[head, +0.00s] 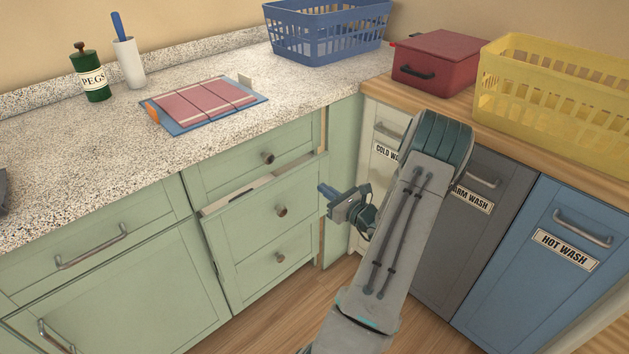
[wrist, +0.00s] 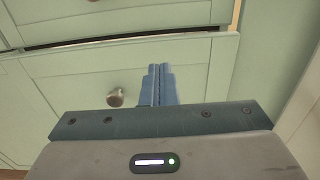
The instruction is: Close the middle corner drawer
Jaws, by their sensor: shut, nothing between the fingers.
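The middle corner drawer (head: 252,222) is pulled out a little from the green cabinet, and its top edge and a strip of its inside show. Its round knob (head: 281,211) is on the front panel. My gripper (head: 324,190) is shut and empty, to the right of the knob and near the drawer's right end. In the wrist view the shut blue fingers (wrist: 158,82) point at the drawer front (wrist: 75,75), right of a round knob (wrist: 116,97). I cannot tell whether the fingertips touch the panel.
The upper drawer (head: 250,165) and the lower drawer (head: 268,265) look shut. To the right are the cold, warm and hot wash fronts, with the blue hot wash front (head: 545,270) farthest right. A blue basket (head: 325,35), red box (head: 440,55) and yellow basket (head: 560,95) stand on the counters.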

